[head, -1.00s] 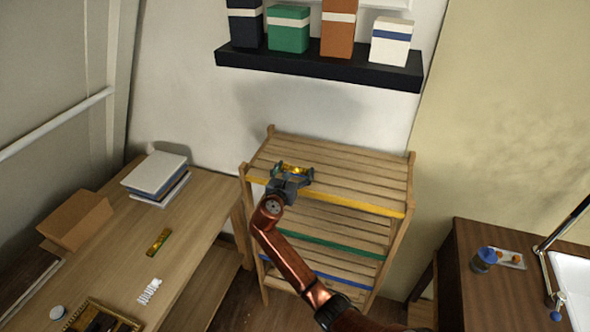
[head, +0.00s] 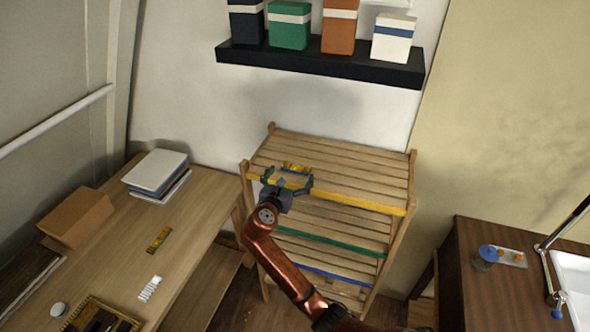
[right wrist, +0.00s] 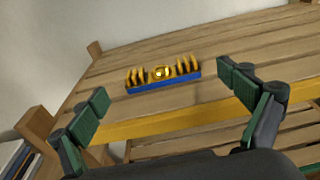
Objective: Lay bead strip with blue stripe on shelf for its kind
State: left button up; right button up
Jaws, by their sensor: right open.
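The bead strip with the blue stripe (head: 297,168) lies on the top tier of the wooden slatted shelf (head: 350,171), the tier with a yellow front edge. In the right wrist view the strip (right wrist: 163,76) shows gold pieces above a blue front face, resting on the slats behind the yellow edge. My right gripper (head: 288,180) is open in front of it; in the right wrist view its fingers (right wrist: 165,100) are spread wide on either side, apart from the strip. Lower tiers carry a green edge (head: 330,241) and a blue edge (head: 325,274). My left gripper is out of view.
On the left table (head: 200,215) lie a yellow-green strip (head: 159,240), a white toothed strip (head: 150,289), books (head: 155,171) and a cardboard box (head: 75,217). A black wall shelf (head: 320,65) with boxes hangs above. The top tier's right side is clear.

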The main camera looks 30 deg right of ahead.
jog(key=v, duration=0.7)
notch_tip(320, 180, down, 32)
jog(key=m+g+y, duration=0.2)
jog(key=m+y, duration=0.1)
jog(key=y, duration=0.2)
jog(key=s+f+m+g+y, duration=0.1)
jog(key=s+f+m, duration=0.1)
jog(key=s+f, duration=0.35)
jog(key=s+f+m+g+y, duration=0.1)
jog(key=s+f, duration=0.1)
jog(key=f, duration=0.7)
jog(key=s+f+m+y, duration=0.1)
jog(key=s+f+m, duration=0.15)
jog(key=f, duration=0.45)
jog(key=s+f+m+g+y, duration=0.25)
jog(key=s+f+m, duration=0.35)
jog(key=s+f, duration=1.15)
jog(key=s+f+m+g, duration=0.1)
jog(key=s+f+m, duration=0.1)
jog(key=s, duration=0.8)
jog(key=s+f+m+g+y, duration=0.1)
jog(key=s+f+m, duration=0.2)
jog(key=s, duration=0.8)
jog(key=s+f+m+g, duration=0.1)
jog(key=s+f+m, duration=0.2)
jog(key=s, duration=0.7)
jog(key=shift+s+a+m, duration=0.25)
jog(key=shift+a+m, duration=0.1)
jog(key=shift+m, duration=0.8)
